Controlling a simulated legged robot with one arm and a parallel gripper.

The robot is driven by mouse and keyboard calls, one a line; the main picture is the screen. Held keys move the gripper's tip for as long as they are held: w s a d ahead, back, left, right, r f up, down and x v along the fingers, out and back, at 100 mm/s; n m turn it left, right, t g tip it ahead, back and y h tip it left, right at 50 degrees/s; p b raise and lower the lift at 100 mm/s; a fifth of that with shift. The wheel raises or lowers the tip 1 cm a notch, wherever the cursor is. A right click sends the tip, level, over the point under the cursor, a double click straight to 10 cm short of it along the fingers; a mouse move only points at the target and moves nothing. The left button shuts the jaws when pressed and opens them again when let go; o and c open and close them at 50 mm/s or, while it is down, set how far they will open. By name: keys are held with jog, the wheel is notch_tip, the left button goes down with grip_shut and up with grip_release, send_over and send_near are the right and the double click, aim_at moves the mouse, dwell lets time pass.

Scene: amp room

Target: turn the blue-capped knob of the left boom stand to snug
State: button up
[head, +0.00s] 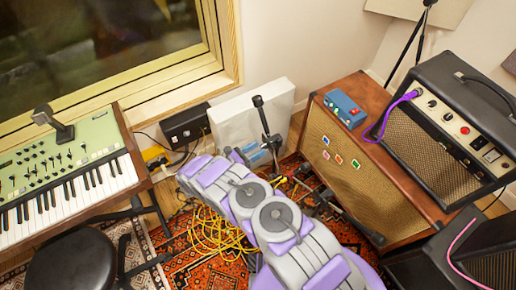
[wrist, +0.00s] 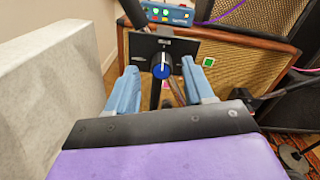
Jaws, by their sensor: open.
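The blue-capped knob (wrist: 162,71) shows in the wrist view on a dark plate (wrist: 170,48) of the boom stand. A white line on it points about straight up. My gripper (wrist: 159,66) is open, with one light-blue finger on each side of the knob and a visible gap on both sides. The stand (head: 264,122) shows in the head view as a short black post between the white panel and the brown cabinet. My gripper (head: 262,156) is low by this post there. The knob cannot be made out in the head view.
A white panel (head: 252,110) stands close on the left; the brown speaker cabinet (head: 350,160) stands on the right with a blue pedal (head: 345,107) on top. Yellow cables (head: 215,235) lie on the rug. A keyboard (head: 70,175) and stool (head: 72,262) are at left.

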jog(key=v, duration=1.6)
